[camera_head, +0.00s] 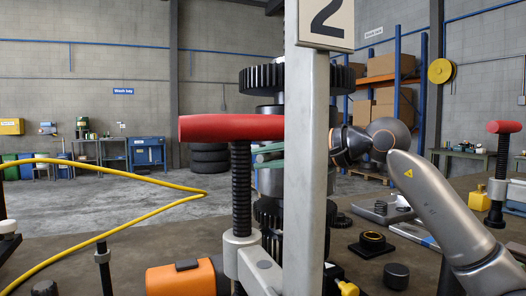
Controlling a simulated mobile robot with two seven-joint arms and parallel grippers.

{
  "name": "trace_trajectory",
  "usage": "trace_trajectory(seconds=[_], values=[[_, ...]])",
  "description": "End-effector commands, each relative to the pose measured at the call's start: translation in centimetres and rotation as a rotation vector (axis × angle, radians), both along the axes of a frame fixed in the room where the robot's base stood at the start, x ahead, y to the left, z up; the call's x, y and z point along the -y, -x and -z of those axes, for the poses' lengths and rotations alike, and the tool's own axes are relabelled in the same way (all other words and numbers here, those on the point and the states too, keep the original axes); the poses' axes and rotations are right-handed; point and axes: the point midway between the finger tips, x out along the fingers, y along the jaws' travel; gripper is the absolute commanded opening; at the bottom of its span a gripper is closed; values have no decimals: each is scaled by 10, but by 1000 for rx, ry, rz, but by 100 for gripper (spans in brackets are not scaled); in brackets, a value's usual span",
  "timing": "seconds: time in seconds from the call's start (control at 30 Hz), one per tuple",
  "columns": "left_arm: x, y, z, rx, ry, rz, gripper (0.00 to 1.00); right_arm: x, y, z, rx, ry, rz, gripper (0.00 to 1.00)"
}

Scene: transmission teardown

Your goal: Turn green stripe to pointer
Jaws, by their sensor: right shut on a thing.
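A vertical gear stack (264,78) with dark toothed gears stands behind a pale grey post (306,180). A grey-green band (270,157) shows on the stack between the upper and lower gears; I take it for the green stripe, but the post hides part of it. I cannot make out a pointer. My right gripper (337,148) comes in from the right at the height of this band. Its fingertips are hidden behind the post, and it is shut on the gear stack. My left gripper is not in view.
A red handle (231,127) on a black threaded screw (241,188) stands left of the post. A number 2 sign (326,20) tops the post. An orange motor-like block (181,279) and a yellow hose (150,178) lie left. Black parts (371,243) lie at right.

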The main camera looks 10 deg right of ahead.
Motion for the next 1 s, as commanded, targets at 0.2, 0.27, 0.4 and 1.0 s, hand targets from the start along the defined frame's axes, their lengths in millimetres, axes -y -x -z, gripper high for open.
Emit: trace_trajectory(seconds=[0.2,0.27,0.4,1.0], values=[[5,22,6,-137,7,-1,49,13,10,-1,-13,1,-130,0],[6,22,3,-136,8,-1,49,16,12,-1,-11,1,-155,0],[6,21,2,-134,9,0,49,18,15,1,-5,0,-185,0],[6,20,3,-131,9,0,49,18,15,1,-1,-1,-185,50]])
